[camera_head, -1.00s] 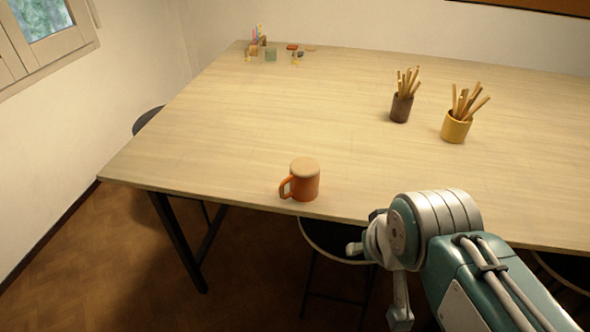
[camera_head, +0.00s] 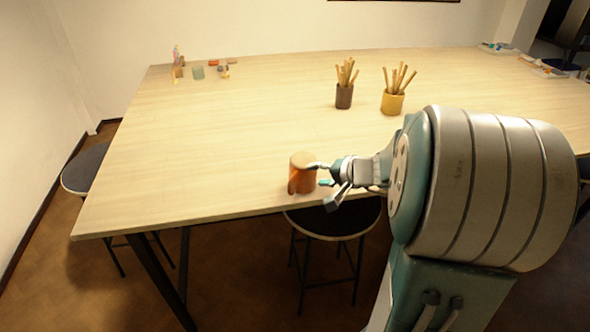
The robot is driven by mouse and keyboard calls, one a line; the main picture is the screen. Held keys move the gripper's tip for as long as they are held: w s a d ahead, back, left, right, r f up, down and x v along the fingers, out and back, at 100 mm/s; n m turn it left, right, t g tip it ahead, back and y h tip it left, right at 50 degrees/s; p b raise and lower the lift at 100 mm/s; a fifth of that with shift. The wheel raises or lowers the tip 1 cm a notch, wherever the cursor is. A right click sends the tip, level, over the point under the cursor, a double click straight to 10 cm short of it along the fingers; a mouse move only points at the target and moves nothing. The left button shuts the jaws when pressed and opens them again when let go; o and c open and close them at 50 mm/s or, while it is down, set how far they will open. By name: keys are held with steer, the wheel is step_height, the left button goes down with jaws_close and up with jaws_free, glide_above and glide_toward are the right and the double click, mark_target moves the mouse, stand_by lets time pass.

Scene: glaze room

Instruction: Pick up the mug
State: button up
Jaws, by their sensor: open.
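The orange-brown mug (camera_head: 301,175) stands upright near the front edge of the table (camera_head: 200,150). Its top looks paler than its side. My arm covers part of the table's front edge on the right.
A dark cup (camera_head: 344,96) and a yellow cup (camera_head: 392,102), both full of wooden sticks, stand farther back. Small colored items (camera_head: 198,72) lie at the back left. A stool (camera_head: 335,220) is below the front edge. The table's left side is clear.

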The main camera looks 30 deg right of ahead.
mark_target(294, 178)
steer(key=x, duration=0.4)
steer(key=shift+d+f, duration=0.1)
steer(key=shift+d, duration=0.1)
steer(key=x, duration=0.2)
steer(key=a+x, duration=0.1)
steer(key=x, duration=0.2)
steer(key=shift+s+a+f, duration=0.1)
steer(key=shift+f, duration=0.05)
steer(key=shift+w+d+f, duration=0.15)
steer(key=shift+w+d, duration=0.1)
steer(key=shift+d, duration=0.15)
steer(key=shift+c, duration=0.6)
steer(key=c, duration=0.5)
jaws_close()
steer(key=shift+a, duration=0.25)
